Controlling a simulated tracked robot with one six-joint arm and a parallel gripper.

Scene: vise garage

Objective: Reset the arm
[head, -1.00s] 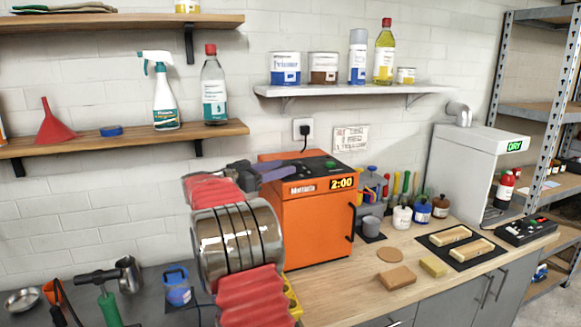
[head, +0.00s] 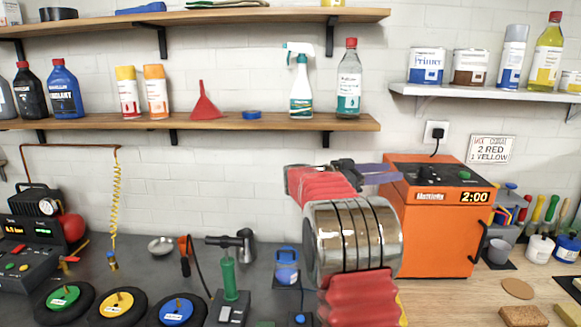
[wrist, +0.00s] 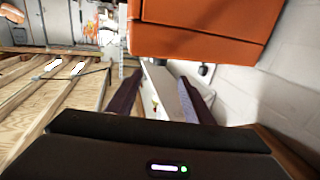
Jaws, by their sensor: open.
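My gripper (head: 372,175) shows in the head view beyond my red-sleeved arm, at the left of the orange machine's top. Only a purple finger shows clearly there. In the wrist view both dark purple fingers of my gripper (wrist: 162,98) stand apart, with nothing held between them. My arm is folded up in front of the bench, its chrome joint covering part of the wall and the bench. The orange mixing machine (head: 440,225) stands right of the arm, its display reading 2:00. Its orange side (wrist: 195,28) fills the upper middle of the wrist view, close to the fingers.
A wooden shelf (head: 250,122) with bottles and a red funnel (head: 205,104) hangs at the left. A white shelf (head: 480,95) holds cans.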

